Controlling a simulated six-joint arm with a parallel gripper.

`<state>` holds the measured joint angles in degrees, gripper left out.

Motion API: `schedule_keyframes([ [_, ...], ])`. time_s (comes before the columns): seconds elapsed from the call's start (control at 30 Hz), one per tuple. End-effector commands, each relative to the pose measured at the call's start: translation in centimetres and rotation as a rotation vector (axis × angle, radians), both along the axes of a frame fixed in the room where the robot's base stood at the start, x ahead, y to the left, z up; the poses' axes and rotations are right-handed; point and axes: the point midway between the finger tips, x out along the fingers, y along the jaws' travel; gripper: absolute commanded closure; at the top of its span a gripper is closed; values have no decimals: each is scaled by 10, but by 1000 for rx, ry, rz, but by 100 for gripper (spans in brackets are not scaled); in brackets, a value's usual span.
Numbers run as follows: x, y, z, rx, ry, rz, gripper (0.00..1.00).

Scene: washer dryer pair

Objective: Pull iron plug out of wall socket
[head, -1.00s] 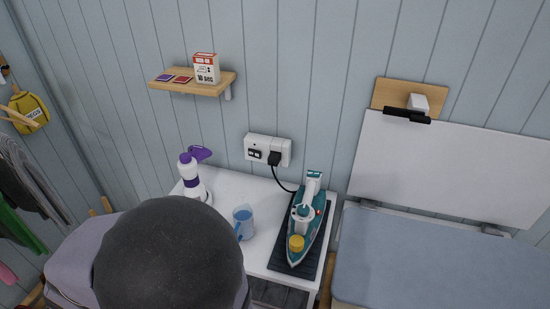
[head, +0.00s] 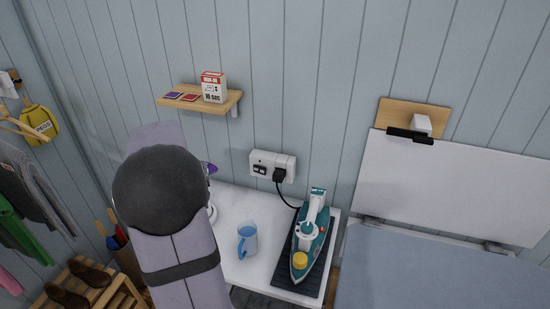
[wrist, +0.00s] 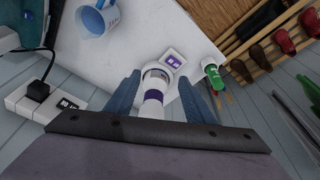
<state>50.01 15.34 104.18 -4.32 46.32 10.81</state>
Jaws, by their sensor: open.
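The black iron plug (head: 280,175) sits in the right part of the white wall socket (head: 259,166), with its cord running down to the iron. In the wrist view the plug (wrist: 38,91) is at the left, in the socket (wrist: 18,103). The teal and white iron (head: 311,240) rests on a dark ribbed mat on the white table. My gripper (wrist: 165,92) shows in the wrist view, its two blue fingers apart on either side of a white and purple spray bottle, to the side of the plug. In the head view my arm hides the gripper.
The spray bottle (wrist: 154,98) stands on the white table (head: 270,258). A blue measuring cup (head: 247,241) stands left of the iron. A wooden shelf (head: 220,104) with a box is above. A folding ironing board (head: 450,265) is at right.

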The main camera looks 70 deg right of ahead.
Motion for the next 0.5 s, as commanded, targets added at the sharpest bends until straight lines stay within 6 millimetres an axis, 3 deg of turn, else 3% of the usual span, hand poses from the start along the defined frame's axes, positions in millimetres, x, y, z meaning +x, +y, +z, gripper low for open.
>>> schedule_keyframes([
  [0.03, -18, -34, 7, -16, -10, -84, 52],
  [0.2, -82, -118, 25, -66, -35, -308, 52],
  [0.3, -118, -152, 33, -92, -46, -410, 52],
  [0.5, -165, -186, 42, -122, -55, -526, 52],
])
